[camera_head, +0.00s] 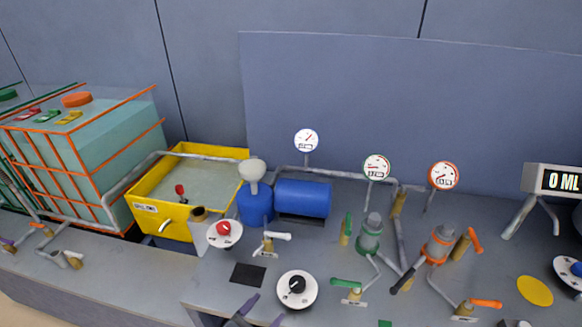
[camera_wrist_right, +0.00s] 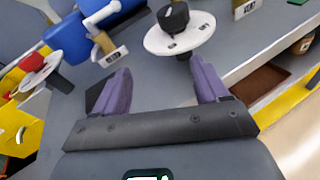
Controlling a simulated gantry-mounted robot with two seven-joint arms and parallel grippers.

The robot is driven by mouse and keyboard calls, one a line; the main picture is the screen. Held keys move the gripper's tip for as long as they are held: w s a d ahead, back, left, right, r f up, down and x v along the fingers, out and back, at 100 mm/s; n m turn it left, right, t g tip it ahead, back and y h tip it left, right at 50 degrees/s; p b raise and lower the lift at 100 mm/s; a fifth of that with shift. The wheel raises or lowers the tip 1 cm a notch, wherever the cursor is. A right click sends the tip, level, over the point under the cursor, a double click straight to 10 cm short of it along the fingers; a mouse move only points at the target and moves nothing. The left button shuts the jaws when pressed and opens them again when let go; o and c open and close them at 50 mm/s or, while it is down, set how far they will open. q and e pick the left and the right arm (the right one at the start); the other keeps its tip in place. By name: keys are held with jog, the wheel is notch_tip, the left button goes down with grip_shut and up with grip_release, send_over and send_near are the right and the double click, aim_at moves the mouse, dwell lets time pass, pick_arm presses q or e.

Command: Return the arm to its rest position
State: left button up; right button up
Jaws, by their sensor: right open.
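My right gripper (camera_head: 262,307) shows at the bottom edge of the head view, with two purple fingers over the front of the bench. In the right wrist view my right gripper (camera_wrist_right: 163,68) is open, its fingers wide apart with nothing between them. A black knob on a white dial (camera_head: 297,299) is just right of the gripper in the head view; the same dial (camera_wrist_right: 180,40) is ahead of the fingers in the wrist view, apart from them. Most of the right arm is out of the head view. My left gripper is not in view.
A yellow basin (camera_head: 162,222), a blue pump (camera_head: 303,198) and a red button (camera_head: 223,229) are behind and left. Several valves, including a green one (camera_head: 369,240) and an orange one (camera_head: 438,245), stand right. A 0 ML display (camera_head: 563,181) is far right.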

jog(key=s+a+f+m+g+y, duration=0.3)
jog(key=s+m+g+y, duration=0.15)
jog(key=s, duration=0.25)
jog(key=s+a+f+m+g+y, duration=0.2)
jog(key=s+a+m+g+y, duration=0.2)
jog(key=s+m, duration=0.15)
jog(key=s+d+m, duration=0.5)
jog(key=d, duration=0.7)
jog(key=s+d+m+g, duration=0.1)
jog(key=s+d+m, duration=0.4)
jog(key=d, duration=0.8)
jog(key=s+d+m, duration=0.4)
jog(key=d+m, duration=0.2)
jog(key=d, duration=0.6)
pick_arm(q)
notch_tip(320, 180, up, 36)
jog(key=p, duration=3.5)
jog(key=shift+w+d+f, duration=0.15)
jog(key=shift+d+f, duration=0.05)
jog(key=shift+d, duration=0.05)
pick_arm(e)
notch_tip(320, 180, up, 37)
jog(key=shift+w+f, duration=0.15)
jog(key=shift+w, duration=0.1)
